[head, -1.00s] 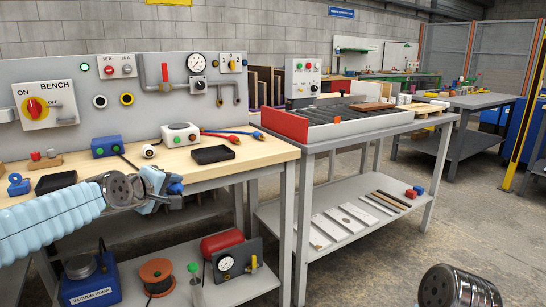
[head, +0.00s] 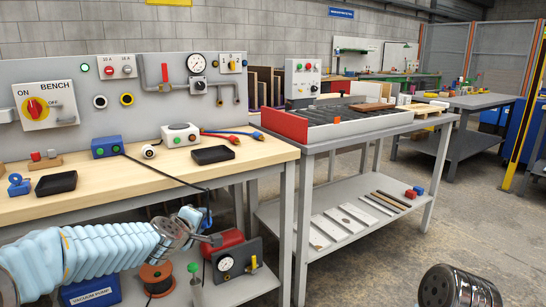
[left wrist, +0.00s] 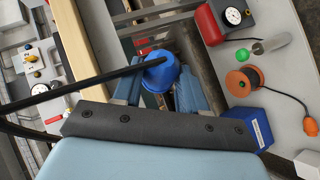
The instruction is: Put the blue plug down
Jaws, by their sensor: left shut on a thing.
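The blue plug (left wrist: 160,72) is between the fingers of my left gripper (head: 200,220) in the left wrist view, with its black cable running off to the left. In the head view the left gripper is in front of the bench's front edge, below the level of the bench top (head: 60,205). There the plug is mostly hidden by the gripper. The cable (head: 178,181) runs from the blue box (head: 108,146) across the bench top and over the front edge to the gripper. My right gripper's fingers are out of view.
Two black trays (head: 56,183) (head: 212,155) lie on the bench, with bare wood between them. The lower shelf holds an orange cable reel (head: 156,274), a gauge panel (head: 238,262) and a red cylinder (head: 224,241). A grey table (head: 340,130) stands to the right.

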